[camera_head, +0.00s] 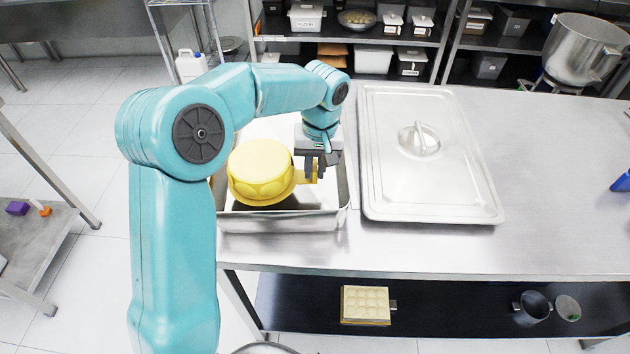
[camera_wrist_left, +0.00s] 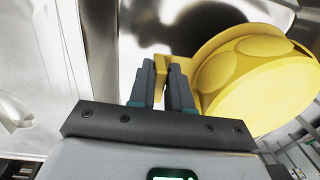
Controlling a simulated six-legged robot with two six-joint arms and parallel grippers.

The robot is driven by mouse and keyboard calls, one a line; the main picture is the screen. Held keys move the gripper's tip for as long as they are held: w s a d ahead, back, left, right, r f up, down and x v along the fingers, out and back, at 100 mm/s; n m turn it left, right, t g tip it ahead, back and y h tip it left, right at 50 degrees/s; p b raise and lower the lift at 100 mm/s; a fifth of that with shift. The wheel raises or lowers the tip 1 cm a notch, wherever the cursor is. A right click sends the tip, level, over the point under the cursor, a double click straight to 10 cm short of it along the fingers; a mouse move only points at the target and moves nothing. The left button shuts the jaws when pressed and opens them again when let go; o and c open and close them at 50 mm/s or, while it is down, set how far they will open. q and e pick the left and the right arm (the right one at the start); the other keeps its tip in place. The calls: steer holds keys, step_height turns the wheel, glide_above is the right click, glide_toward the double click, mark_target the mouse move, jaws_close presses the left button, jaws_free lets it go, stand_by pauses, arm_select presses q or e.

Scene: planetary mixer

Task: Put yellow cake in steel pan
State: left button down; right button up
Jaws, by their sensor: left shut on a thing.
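The yellow cake (camera_head: 261,170) is a round piece with a raised pattern and a small tab on its side. The steel pan (camera_head: 283,222) is rectangular and stands at the left end of the steel table. My left gripper (camera_head: 316,172) is shut on the cake's tab, with the cake to its left in the head view. The cake is over the pan's opening; whether it touches the pan floor I cannot tell. In the left wrist view the fingers (camera_wrist_left: 166,82) close on the tab and the cake (camera_wrist_left: 262,84) is at the right. My right gripper is not in view.
A steel lid (camera_head: 425,160) with a handle lies flat just right of the pan. The steel table (camera_head: 560,160) is largely clear beyond it, with a blue object (camera_head: 622,182) at the far right. A patterned block (camera_head: 366,304) sits on the lower shelf.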

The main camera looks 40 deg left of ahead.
arm_select(q)
steer(key=shift+s+a+f, duration=0.2)
steer(key=shift+s+f, duration=0.1)
steer(key=shift+f, duration=0.3)
steer(key=f, duration=0.4)
steer(key=shift+w+d+f, duration=0.1)
steer(key=shift+w, duration=0.2)
steer(key=shift+s, duration=0.25)
steer(key=c, duration=1.5)
jaws_free()
steer(key=shift+w+f, duration=0.15)
steer(key=o, duration=0.4)
steer(key=shift+w, duration=0.1)
steer(key=shift+o, duration=0.2)
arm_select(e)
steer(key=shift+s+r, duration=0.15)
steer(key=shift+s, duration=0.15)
arm_select(q)
steer(key=shift+s, duration=0.2)
